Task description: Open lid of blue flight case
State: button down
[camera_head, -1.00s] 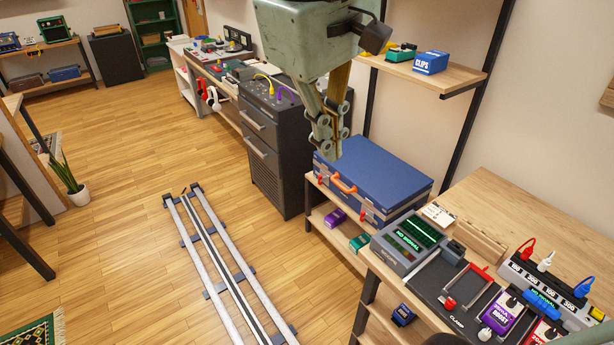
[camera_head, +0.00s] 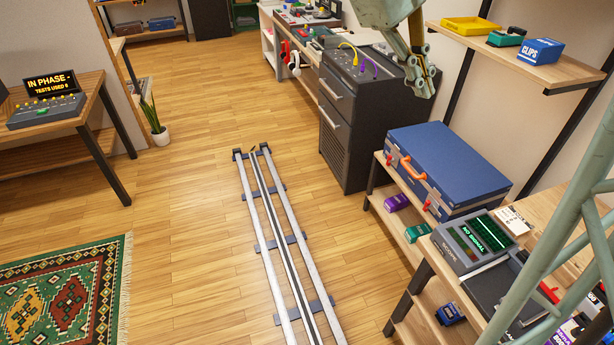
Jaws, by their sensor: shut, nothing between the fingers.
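The blue flight case (camera_head: 445,160) lies flat on the top of a wooden shelf unit at the right, with its lid closed. An orange handle (camera_head: 412,168) and red-orange latches show on its front side; I cannot tell how the latches are set. My gripper (camera_head: 424,92) hangs at the top of the view, above and behind the case in the picture, in front of the dark cabinet and the wall. Its fingers are shut with nothing between them, and it appears apart from the case.
A dark drawer cabinet (camera_head: 365,110) stands left of the case. A wall shelf (camera_head: 535,72) with small boxes hangs at the upper right. A metering device (camera_head: 472,242) sits in front of the case. Floor rails (camera_head: 270,235) run through the middle, with clear floor to their left.

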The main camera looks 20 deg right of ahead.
jog(key=w+d+f+n+g+h+b, duration=0.1)
jog(key=w+d+f+h, duration=0.1)
jog(key=w+d+f, duration=0.4)
jog(key=w+d+f+n+g+h, duration=0.15)
jog(key=w+d, duration=0.25)
jog(key=w, duration=0.4)
jog(key=w+d+f+n+h+b, duration=0.1)
jog(key=w+d+f+h, duration=0.1)
jog(key=w+d+f, duration=0.3)
jog(key=w+d+f+n+g+h+b, duration=0.1)
jog(key=w+d+f+h, duration=0.1)
jog(key=w+d+f, duration=0.5)
jog(key=w+d+f+n+g+h+b, duration=0.1)
jog(key=w+d+f+n+h, duration=0.15)
jog(key=w+f, duration=0.75)
jog(key=w+d+f+n+t+h+b, duration=0.1)
jog(key=d+f+n+h, duration=0.15)
jog(key=f, duration=1.05)
jog(key=w+d+f+n+t+h+b, duration=0.1)
jog(key=f+h, duration=0.2)
jog(key=f, duration=0.9)
jog(key=s+a+f+n+t+h+b, duration=0.1)
jog(key=s+a+f+n+t+h, duration=0.1)
jog(key=f, duration=0.9)
jog(key=s+a+f+n+t+h, duration=0.1)
jog(key=s+a+f+n+t, duration=0.1)
jog(key=f, duration=1)
jog(key=shift+s+n+t+h+b, duration=0.35)
jog(key=shift+s+t+b, duration=0.05)
jog(key=shift+s+t, duration=0.5)
